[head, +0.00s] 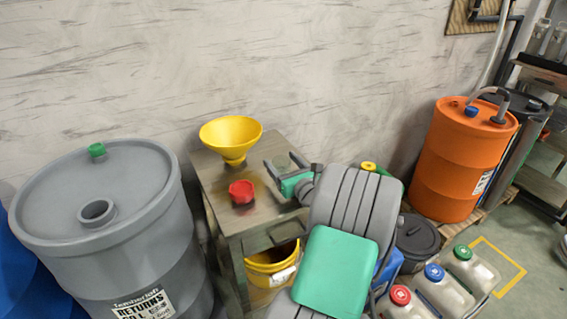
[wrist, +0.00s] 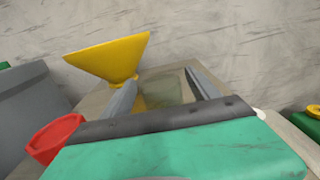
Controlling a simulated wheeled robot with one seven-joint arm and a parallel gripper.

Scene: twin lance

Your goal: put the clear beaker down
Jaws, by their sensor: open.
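My gripper (head: 281,161) is over the small wooden table (head: 214,180), with its two fingers spread apart. In the wrist view, the fingers of my gripper (wrist: 160,92) reach forward over the tabletop. A faint, see-through shape, which looks like the clear beaker (wrist: 168,87), shows between them. I cannot tell whether either finger touches it. In the head view the beaker is too faint to pick out with certainty.
A yellow funnel (head: 230,137) stands at the table's back, left of my gripper. A red-topped item (head: 242,192) is on the table nearer the front. A large grey drum (head: 95,215) stands left; an orange drum (head: 461,160) stands right. A yellow bucket (head: 271,268) is below the tabletop.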

